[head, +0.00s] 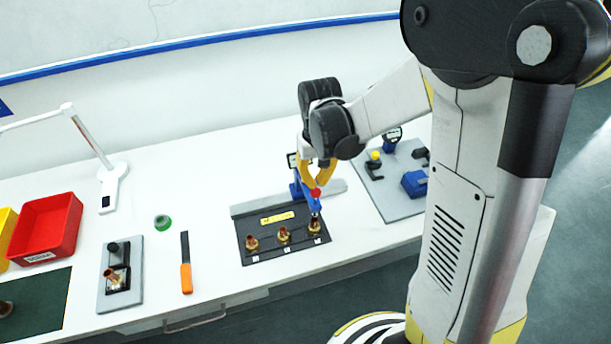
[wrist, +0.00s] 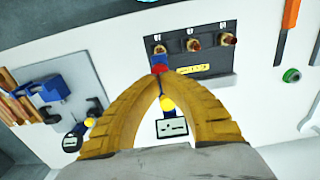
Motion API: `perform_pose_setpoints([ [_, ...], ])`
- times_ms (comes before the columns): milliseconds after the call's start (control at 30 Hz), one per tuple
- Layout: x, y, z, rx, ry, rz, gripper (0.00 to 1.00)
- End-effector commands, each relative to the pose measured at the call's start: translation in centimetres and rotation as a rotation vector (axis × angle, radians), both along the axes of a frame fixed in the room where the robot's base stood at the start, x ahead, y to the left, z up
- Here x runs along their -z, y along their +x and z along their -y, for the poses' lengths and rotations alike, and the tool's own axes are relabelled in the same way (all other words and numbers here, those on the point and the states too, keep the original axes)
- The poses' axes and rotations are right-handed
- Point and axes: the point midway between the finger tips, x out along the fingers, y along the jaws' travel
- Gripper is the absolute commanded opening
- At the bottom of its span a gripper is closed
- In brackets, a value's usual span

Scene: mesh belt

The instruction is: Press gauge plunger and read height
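The blue gauge (head: 297,191) stands at the back right of a black plate (head: 262,252). Its red knob (head: 316,193) is above the right-hand of three brass fittings (head: 314,227). My gripper (head: 318,186) points down at the knob with its yellow fingers closed together. In the wrist view the fingertips (wrist: 158,77) meet just at the red knob (wrist: 158,69); whether they touch it I cannot tell. The gauge's display (wrist: 172,128) shows between the fingers, its digits too small to read. The fingers partly hide the gauge in the head view.
Left are a small stand with a fitting (head: 119,284), an orange-handled tool (head: 186,277), a green ring (head: 162,222), a red bin (head: 46,228) and a lamp (head: 112,188). A grey board (head: 392,195) with blue and black parts lies right. Bare white table lies between.

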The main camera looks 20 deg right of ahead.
Motion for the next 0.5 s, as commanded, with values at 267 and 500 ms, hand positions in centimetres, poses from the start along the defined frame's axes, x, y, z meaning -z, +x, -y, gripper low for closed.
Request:
perform_pose_setpoints([
  [267,0.01,0.0,0.0,0.0,0.0,0.0,0.0],
  [500,0.49,0.0,0.0,0.0,0.0,0.0,0.0],
])
